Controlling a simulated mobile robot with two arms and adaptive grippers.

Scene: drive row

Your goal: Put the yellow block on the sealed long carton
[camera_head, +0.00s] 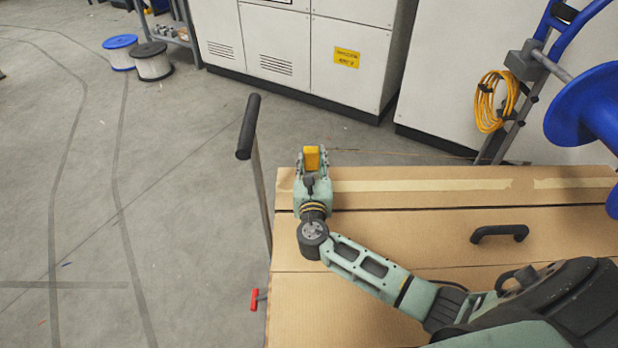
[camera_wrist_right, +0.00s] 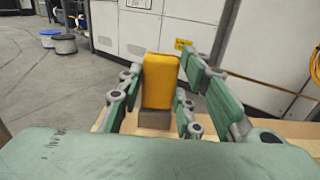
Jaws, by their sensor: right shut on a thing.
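The yellow block (camera_head: 312,158) is held upright in my right gripper (camera_head: 312,163), over the far left corner of the sealed long carton (camera_head: 400,198). In the right wrist view the yellow block (camera_wrist_right: 160,80) stands between the two green fingers (camera_wrist_right: 158,88), with a small brown-grey piece (camera_wrist_right: 154,119) just under it. I cannot tell whether the block touches the carton. The carton is a brown box top with a pale tape strip along its far side. My left gripper does not show.
A dark handle (camera_head: 499,233) lies over the carton's right part. A black-topped post (camera_head: 249,126) stands left of the carton. A red-handled item (camera_head: 255,299) is at its left edge. A blue spool (camera_head: 590,105) is at the right. White cabinets (camera_head: 300,50) stand behind; the left floor is mostly clear.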

